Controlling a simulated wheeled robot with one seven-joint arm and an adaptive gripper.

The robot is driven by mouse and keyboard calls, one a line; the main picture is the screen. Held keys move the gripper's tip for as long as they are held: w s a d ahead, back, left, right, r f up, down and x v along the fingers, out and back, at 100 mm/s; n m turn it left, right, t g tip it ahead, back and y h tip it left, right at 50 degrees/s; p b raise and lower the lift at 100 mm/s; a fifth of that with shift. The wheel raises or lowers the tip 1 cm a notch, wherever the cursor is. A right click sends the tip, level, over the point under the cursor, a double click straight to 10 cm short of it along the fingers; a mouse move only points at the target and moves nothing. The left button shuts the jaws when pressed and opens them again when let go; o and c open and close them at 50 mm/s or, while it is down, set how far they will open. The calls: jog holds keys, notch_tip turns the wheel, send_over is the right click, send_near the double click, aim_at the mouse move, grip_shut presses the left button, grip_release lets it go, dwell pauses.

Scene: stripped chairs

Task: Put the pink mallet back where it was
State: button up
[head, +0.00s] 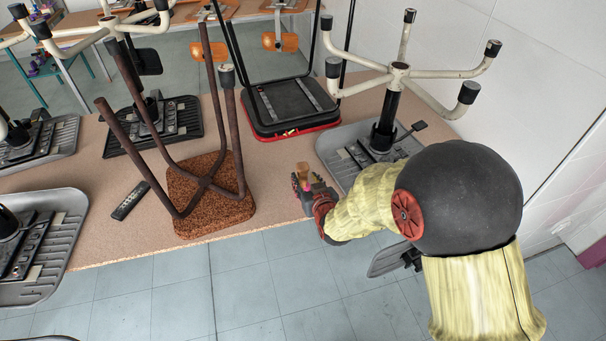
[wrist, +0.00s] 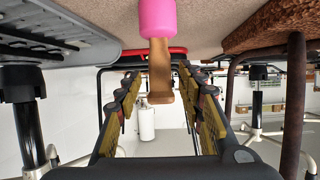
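The pink mallet shows in the wrist view, which looks upside down, with the table at the top. Its pink head (wrist: 158,18) is against the table top and its brown wooden handle (wrist: 160,65) stands up from it. My gripper (wrist: 160,88) is open, with a finger on each side of the handle and gaps showing between. In the head view my gripper (head: 305,184) is low over the table's front edge.
The brown table (head: 90,230) bears several upturned chairs. A cork-brown stool (head: 212,198) stands left of my gripper, a grey chair seat (head: 338,148) close to its right, and a black, red-edged chair (head: 292,102) behind. A dark remote-like object (head: 130,200) lies at left.

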jog(key=p+v, duration=0.1)
jog(key=v, duration=0.7)
jog(key=shift+p, duration=0.35)
jog(key=s+d+r+m+g+h, duration=0.1)
jog(key=s+d+r, duration=0.2)
jog(key=d+r, duration=0.15)
jog(key=s+d+r+g+h, duration=0.1)
jog(key=s+d+r+g, duration=0.1)
jog(key=s+d+r, duration=0.3)
jog(key=s+d+r+m+g, duration=0.1)
jog(key=s+d+r+g, duration=0.1)
jog(key=s, duration=0.7)
jog(key=s+d+r+m+g+h, duration=0.1)
jog(key=s+d+r, duration=0.4)
jog(key=s, duration=0.5)
jog(key=shift+s+r+g+h, duration=0.2)
jog(key=shift+r+g+h, duration=0.1)
jog(key=shift+r+g, duration=0.4)
jog(key=shift+r, duration=0.1)
